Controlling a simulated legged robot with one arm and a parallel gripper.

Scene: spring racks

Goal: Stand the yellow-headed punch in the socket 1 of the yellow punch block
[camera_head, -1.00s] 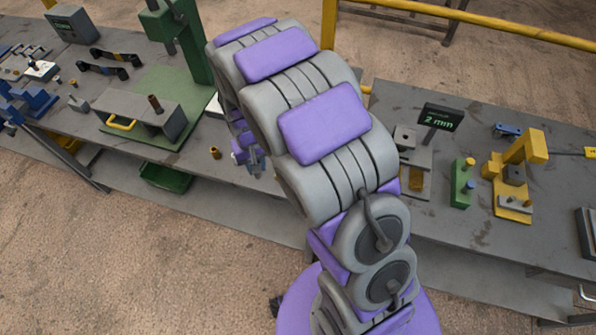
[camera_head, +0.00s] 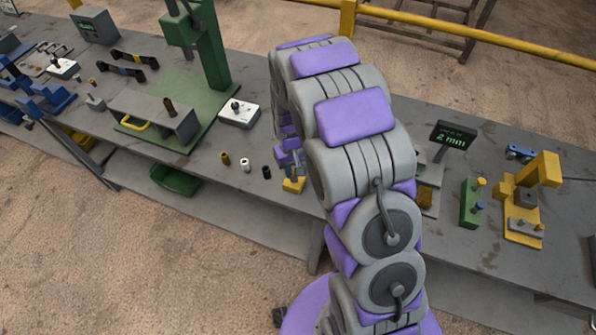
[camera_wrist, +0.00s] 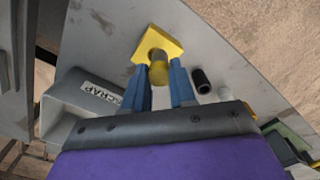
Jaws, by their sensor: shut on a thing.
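My gripper (camera_wrist: 159,72) is shut on a short, yellow-headed piece (camera_wrist: 158,74), taken as the yellow-headed punch, which stands between its blue fingers in the wrist view. A yellow block (camera_wrist: 147,42) lies just beyond and below it, with the dark shaft seen against it. Whether the shaft touches the block or a socket cannot be told. In the head view my gripper (camera_head: 291,163) is above the yellow block (camera_head: 293,186) near the bench's front edge. The block's sockets are hidden.
Brass (camera_head: 225,158), white (camera_head: 244,165) and black (camera_head: 267,172) cylinders stand left of the block. A grey SCRAP bin (camera_wrist: 75,104) is close to the gripper.

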